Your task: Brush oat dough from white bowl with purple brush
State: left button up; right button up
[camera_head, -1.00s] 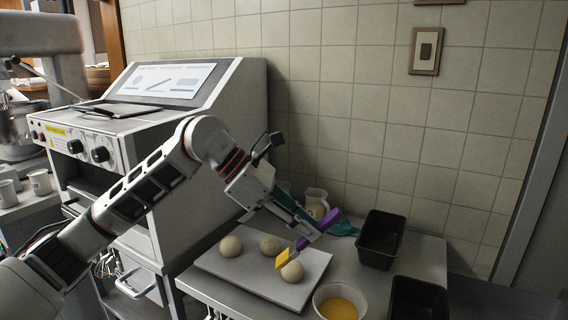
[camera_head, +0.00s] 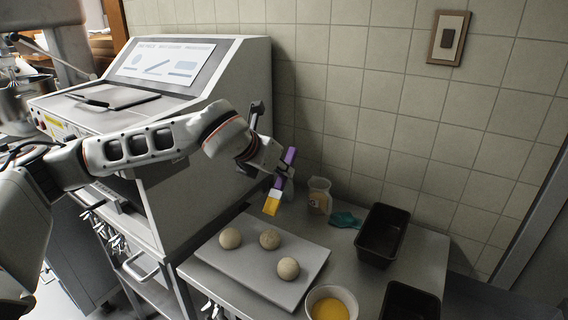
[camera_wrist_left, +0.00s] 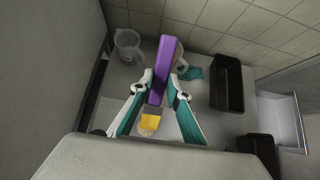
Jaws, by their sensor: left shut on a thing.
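My left gripper (camera_head: 284,174) is shut on the purple brush (camera_head: 290,155). The brush hangs tilted, yellow bristles (camera_head: 271,204) down, above the back of the pale board (camera_head: 262,267). In the left wrist view the purple handle (camera_wrist_left: 165,62) stands between the fingers (camera_wrist_left: 160,84). Three pale round dough balls lie on the board: left (camera_head: 230,238), middle (camera_head: 270,239) and right (camera_head: 288,268). I cannot tell them apart by kind. The white bowl (camera_head: 311,298) with yellow liquid stands right of the board's front corner, apart from the brush. My right gripper is out of view.
Two dark loaf tins, back (camera_head: 382,237) and front (camera_head: 409,303), stand at the right of the table. A clear jug (camera_head: 318,196) and a teal cloth (camera_head: 346,220) lie behind the board. A large grey machine (camera_head: 190,90) borders the table's left; a tiled wall is behind.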

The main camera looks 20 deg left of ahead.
aim_at(277, 188)
pick_arm(q)
jog(key=shift+f, duration=0.65)
jog(key=shift+f+b, duration=0.5)
jog(key=shift+f, duration=0.95)
jog(key=shift+f+b, duration=0.25)
jog(key=shift+b, duration=0.1)
jog(key=shift+f+b, duration=0.45)
jog(key=shift+f+b, duration=0.3)
jog(key=shift+b, duration=0.1)
dwell(1.9)
